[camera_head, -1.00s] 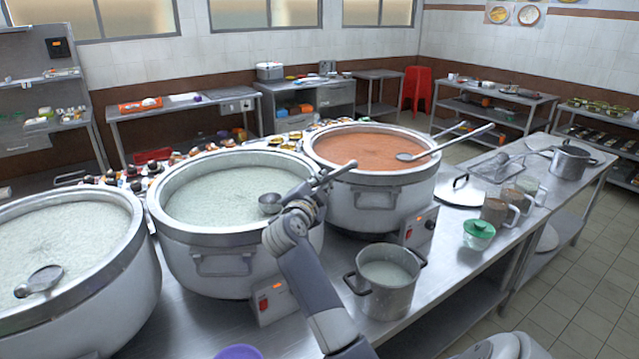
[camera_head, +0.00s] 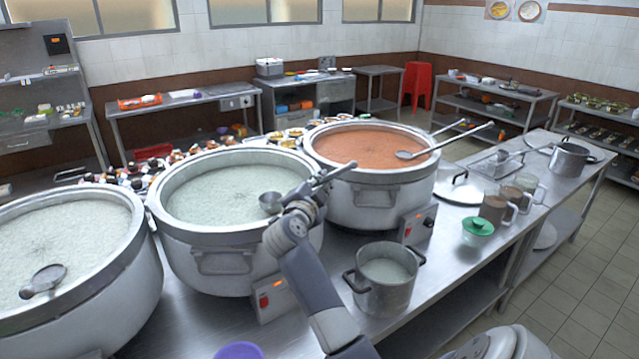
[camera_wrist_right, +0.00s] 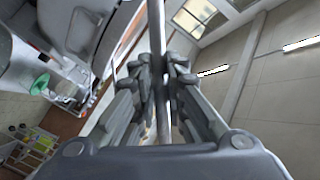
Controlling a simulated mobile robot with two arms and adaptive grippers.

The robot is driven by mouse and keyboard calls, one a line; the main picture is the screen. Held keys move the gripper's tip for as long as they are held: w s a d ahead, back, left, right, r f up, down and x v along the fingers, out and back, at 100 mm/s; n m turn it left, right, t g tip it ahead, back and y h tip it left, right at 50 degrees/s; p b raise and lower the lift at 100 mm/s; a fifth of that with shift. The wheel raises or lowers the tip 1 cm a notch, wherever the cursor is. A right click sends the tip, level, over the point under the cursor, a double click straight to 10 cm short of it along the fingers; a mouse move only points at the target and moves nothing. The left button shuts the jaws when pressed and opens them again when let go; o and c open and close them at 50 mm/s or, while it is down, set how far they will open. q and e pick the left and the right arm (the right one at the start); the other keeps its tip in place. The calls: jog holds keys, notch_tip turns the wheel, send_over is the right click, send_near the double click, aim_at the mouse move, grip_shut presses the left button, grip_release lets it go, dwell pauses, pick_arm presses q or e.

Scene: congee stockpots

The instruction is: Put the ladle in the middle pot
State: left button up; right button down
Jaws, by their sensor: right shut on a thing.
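The middle pot (camera_head: 178,248) is a large steel stockpot filled with pale congee. My right gripper (camera_head: 308,196) is at its front right rim, shut on the handle of a steel ladle (camera_head: 270,203). The ladle's bowl shows over the right part of the congee, just inside the rim. I cannot tell whether it touches the congee. The handle slants up to the right past my gripper. In the right wrist view the handle (camera_wrist_right: 156,35) runs between the fingers of my right gripper (camera_wrist_right: 160,68). My left gripper is not in view.
A left pot (camera_head: 110,305) of pale congee and a right pot (camera_head: 368,205) of reddish congee flank the middle one, each with a ladle.

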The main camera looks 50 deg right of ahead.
jog(key=shift+f, duration=0.25)
dwell(0.3)
jog(key=c, duration=1.6)
grip_release()
jog(key=shift+o, duration=0.2)
jog(key=shift+a, duration=0.1)
jog(key=v, duration=1.1)
jog(key=shift+s+a, duration=0.25)
jog(key=shift+a, duration=0.1)
